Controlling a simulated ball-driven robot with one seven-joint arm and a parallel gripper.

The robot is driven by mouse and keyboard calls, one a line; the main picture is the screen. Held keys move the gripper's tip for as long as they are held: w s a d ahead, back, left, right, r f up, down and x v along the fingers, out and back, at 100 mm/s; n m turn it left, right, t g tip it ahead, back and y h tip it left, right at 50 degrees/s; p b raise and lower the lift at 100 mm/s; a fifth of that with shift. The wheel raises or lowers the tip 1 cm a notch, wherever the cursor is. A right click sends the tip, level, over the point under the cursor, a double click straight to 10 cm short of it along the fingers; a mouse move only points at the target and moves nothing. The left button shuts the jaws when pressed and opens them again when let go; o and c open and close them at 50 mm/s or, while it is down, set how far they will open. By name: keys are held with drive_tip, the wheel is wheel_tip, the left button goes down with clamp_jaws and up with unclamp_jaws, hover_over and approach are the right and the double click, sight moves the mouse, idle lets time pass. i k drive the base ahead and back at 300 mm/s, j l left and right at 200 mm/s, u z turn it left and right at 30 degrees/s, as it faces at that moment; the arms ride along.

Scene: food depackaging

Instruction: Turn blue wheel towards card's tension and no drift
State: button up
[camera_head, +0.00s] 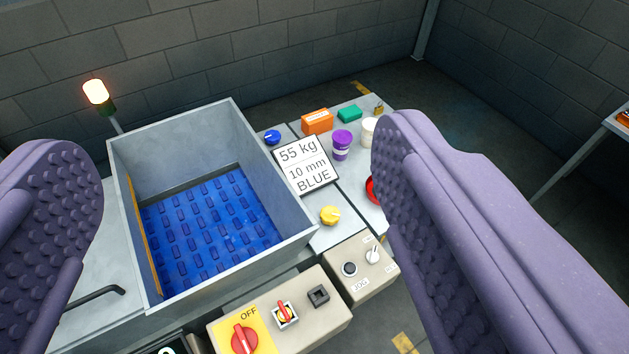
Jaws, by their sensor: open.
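A small blue wheel (272,137) sits at the far right corner of the grey open box, just left of the card's top. The white card (305,166) reads "55 kg", "10 mm", "BLUE". A yellow wheel (330,215) sits nearer, below the card. A red wheel (372,191) is partly hidden behind my right finger. Inside the box (222,115) lies a blue studded belt (210,222). My gripper (230,150) is open, with its two purple padded fingers wide apart and nothing held. The wheels appear well beyond the fingers, untouched.
An orange box (317,121), green block (349,114), purple jar (342,145) and white jar (369,129) stand behind the card. A lit lamp (97,92) rises at left.

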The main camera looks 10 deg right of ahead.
sight(271, 136)
drive_tip(key=u, duration=2.25)
drive_tip(key=z, duration=2.25)
drive_tip(key=i+l+u, duration=0.1)
drive_tip(key=u, duration=0.35)
drive_tip(key=i+l+u, duration=0.1)
drive_tip(key=l+u, duration=0.15)
drive_tip(key=u, duration=0.25)
drive_tip(key=i+l+u, duration=0.2)
drive_tip(key=l, duration=0.6)
drive_tip(key=l+u, duration=0.2)
drive_tip(key=l, duration=0.55)
drive_tip(key=i+l+u, duration=0.2)
drive_tip(key=l, duration=0.65)
drive_tip(key=k, duration=0.1)
